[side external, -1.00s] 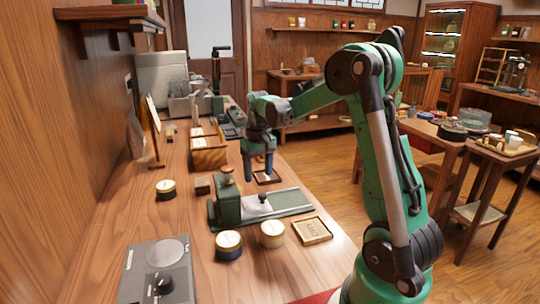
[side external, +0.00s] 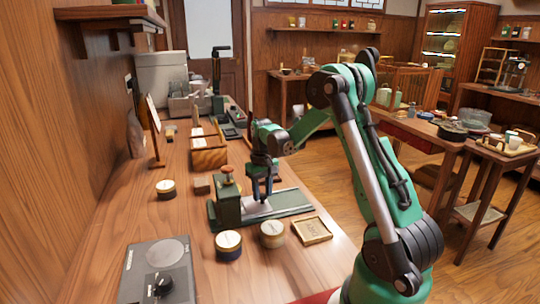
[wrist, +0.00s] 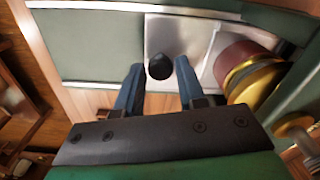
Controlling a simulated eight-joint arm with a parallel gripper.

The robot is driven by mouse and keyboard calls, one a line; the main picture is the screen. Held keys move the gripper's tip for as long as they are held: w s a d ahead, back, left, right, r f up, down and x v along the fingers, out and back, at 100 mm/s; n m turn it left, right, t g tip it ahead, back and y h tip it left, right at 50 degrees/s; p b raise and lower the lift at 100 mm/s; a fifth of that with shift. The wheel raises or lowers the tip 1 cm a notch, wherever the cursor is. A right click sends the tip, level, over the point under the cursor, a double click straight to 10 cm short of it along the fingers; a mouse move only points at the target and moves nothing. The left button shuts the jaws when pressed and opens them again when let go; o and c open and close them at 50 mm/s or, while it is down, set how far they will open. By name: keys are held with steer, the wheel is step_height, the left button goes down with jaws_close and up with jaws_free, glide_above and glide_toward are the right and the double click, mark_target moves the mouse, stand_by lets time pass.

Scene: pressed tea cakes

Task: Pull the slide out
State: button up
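The slide is a silver plate (side external: 252,209) on the dark green base of the press (side external: 292,203); it also shows in the wrist view (wrist: 178,32). Its black knob (wrist: 160,67) stands on the plate in the wrist view and is hidden behind my fingers in the side view. My gripper (side external: 262,197) points down over the slide. In the wrist view my gripper (wrist: 157,72) is open, its two blue fingers apart with the knob between their tips. Whether they touch the knob I cannot tell. The green press post (side external: 228,208) stands left of my fingers.
Two round tins (side external: 228,245) (side external: 272,234) and a square wooden tray (side external: 312,230) stand near the press's front side. A red and gold cylinder (wrist: 254,72) sits close right of my fingers in the wrist view. A grey scale-like device (side external: 158,272) lies at the front left.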

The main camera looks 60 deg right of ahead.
jaws_close()
stand_by(1.1)
